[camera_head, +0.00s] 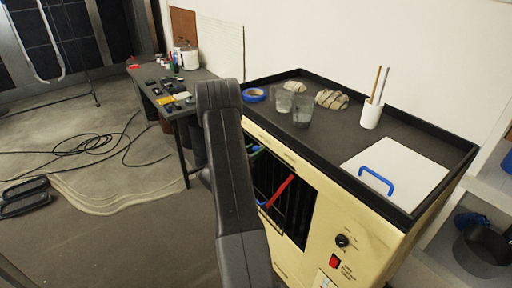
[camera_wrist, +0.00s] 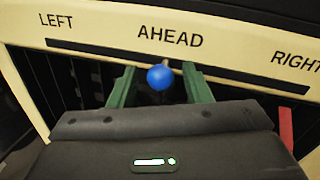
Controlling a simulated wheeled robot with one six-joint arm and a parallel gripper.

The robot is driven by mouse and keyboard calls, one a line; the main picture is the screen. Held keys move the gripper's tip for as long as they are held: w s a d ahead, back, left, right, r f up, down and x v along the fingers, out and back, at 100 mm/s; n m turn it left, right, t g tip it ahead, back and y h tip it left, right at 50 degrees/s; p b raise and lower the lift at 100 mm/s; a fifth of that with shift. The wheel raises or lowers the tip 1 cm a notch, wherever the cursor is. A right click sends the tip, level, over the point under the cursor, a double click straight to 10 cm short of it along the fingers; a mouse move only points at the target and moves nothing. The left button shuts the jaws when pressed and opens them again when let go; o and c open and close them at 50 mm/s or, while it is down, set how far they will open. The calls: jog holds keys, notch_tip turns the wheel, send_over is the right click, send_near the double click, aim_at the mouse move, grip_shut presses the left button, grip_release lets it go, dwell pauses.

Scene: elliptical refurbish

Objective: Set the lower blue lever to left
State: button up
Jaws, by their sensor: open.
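In the wrist view a round blue lever knob (camera_wrist: 160,77) stands below the word AHEAD on a cream panel (camera_wrist: 100,33) marked LEFT, AHEAD and RIGHT. My gripper (camera_wrist: 161,82) is open, with one green finger on each side of the knob. I cannot tell whether either finger touches it. The knob hides most of the lever's stem. In the head view my arm covers most of the gripper and the left part of the machine's dark opening. A small blue piece (camera_head: 262,203) shows low in that opening; I cannot tell what it belongs to.
A red lever (camera_head: 281,191) slants across the opening and also shows at the right of the wrist view (camera_wrist: 286,128). The cream machine (camera_head: 325,205) carries glasses, blue tape (camera_head: 255,95), a white cup (camera_head: 371,114) and a white lid with a blue handle (camera_head: 377,180).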

jog(key=shift+w+d, duration=0.4)
grip_shut()
jog(key=w+a+b, duration=0.8)
jog(key=w+a, duration=0.1)
jog(key=w, duration=0.3)
jog(key=shift+w, duration=0.15)
jog(key=shift+a+r, duration=0.1)
jog(key=shift+r, duration=0.05)
grip_release()
jog(key=shift+w+a, duration=0.1)
